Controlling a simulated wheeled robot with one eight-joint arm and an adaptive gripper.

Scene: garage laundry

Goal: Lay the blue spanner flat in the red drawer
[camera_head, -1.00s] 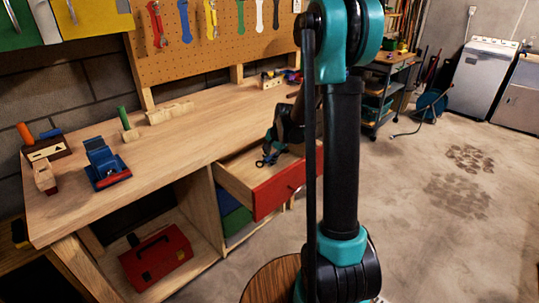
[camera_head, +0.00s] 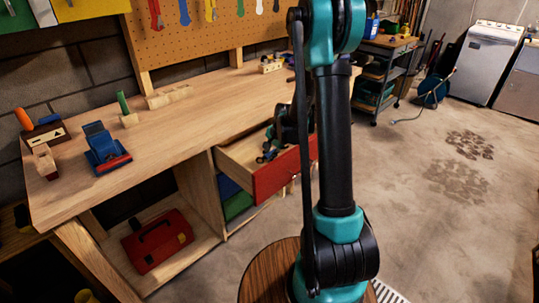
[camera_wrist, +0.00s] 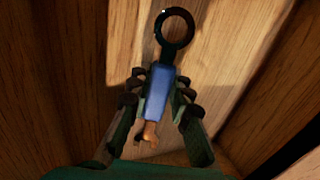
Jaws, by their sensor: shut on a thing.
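The red drawer (camera_head: 276,177) is pulled out from under the workbench, with its wooden inside partly showing. My gripper (camera_head: 268,150) is down in the drawer's opening, partly hidden by my arm. In the wrist view my gripper (camera_wrist: 157,90) is shut on the blue spanner (camera_wrist: 157,95), with a finger on each side of its blue handle. The spanner's dark ring end (camera_wrist: 174,13) points away from the gripper, over the drawer's wooden floor (camera_wrist: 215,60). Wooden drawer walls rise close on the left and right. I cannot tell whether the spanner touches the floor.
The workbench top (camera_head: 190,115) is above and left of the drawer, holding a blue vise (camera_head: 104,148) and wooden blocks. A red toolbox (camera_head: 157,240) sits on the shelf below. A round wooden stool (camera_head: 268,272) stands in front. Floor at right is open.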

